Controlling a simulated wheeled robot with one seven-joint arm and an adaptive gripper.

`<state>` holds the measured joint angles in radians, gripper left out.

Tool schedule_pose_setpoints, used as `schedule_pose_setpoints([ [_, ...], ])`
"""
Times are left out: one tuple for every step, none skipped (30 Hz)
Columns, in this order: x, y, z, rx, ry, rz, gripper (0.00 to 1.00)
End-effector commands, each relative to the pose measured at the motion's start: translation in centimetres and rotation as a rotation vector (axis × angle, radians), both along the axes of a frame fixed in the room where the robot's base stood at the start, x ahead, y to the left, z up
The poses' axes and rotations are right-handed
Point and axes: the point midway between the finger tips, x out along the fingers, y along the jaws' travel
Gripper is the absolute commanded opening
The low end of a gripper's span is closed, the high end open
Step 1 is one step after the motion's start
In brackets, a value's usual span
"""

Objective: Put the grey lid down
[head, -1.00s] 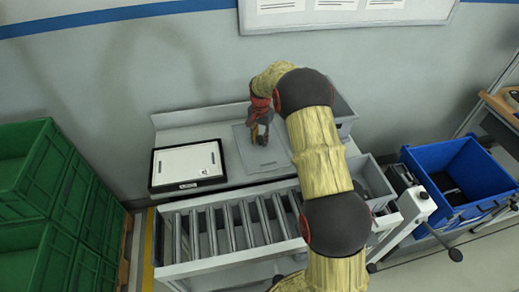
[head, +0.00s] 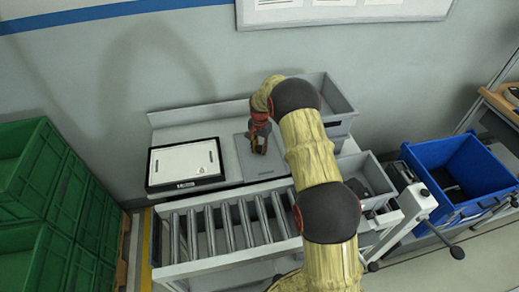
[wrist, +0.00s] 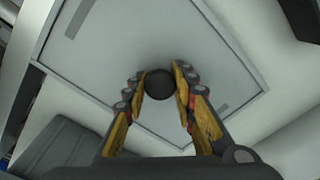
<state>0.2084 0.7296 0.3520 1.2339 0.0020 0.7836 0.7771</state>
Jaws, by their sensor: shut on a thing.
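The grey lid (head: 264,171) is a flat square plate over the grey bench, right of the black-edged white panel. It looks level and flat against the bench top; whether it fully touches cannot be told. My gripper (head: 258,150) is above the lid's middle, pointing down. In the wrist view, the lid (wrist: 205,50) fills most of the picture, and my gripper's fingers (wrist: 160,90) are shut on its dark round knob (wrist: 160,84). The arm does not cover the lid's front edge in the head view.
The white panel in a black frame (head: 185,162) lies left of the lid. Grey bins (head: 332,100) stand to the right. A roller conveyor (head: 225,232) runs in front. Green crates (head: 30,180) are stacked at left, and a blue bin (head: 460,175) stands at right.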

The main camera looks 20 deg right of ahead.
Motion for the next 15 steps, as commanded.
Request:
schedule_pose_setpoints([
  [0.16, -0.03, 0.16, -0.001, -0.004, 0.0, 0.0],
  [0.16, -0.03, 0.19, -0.001, -0.004, 0.0, 0.0],
  [0.14, -0.03, 0.21, -0.001, -0.004, 0.0, 0.0],
  [0.13, -0.03, 0.21, -0.001, -0.003, 0.0, 0.0],
  [0.12, -0.02, 0.2, -0.001, -0.003, 0.0, 0.0],
  [0.12, -0.02, 0.19, -0.001, -0.003, 0.0, 0.0],
  [0.11, -0.02, 0.13, -0.001, -0.003, 0.0, 0.0],
  [0.1, -0.02, 0.04, -0.001, -0.003, 0.0, 0.0],
  [0.1, -0.02, -0.08, -0.001, -0.003, 0.0, 0.0],
  [0.09, -0.02, -0.18, -0.001, -0.003, 0.0, 0.0],
  [0.08, -0.02, -0.18, 0.0, -0.001, 0.0, 0.28],
  [0.07, -0.02, -0.14, 0.0, -0.001, 0.0, 0.3],
  [0.07, -0.02, -0.14, 0.0, -0.001, 0.0, 0.32],
  [0.06, -0.01, -0.14, 0.0, -0.001, 0.0, 0.34],
  [0.06, -0.01, -0.13, 0.0, -0.001, 0.0, 0.36],
])
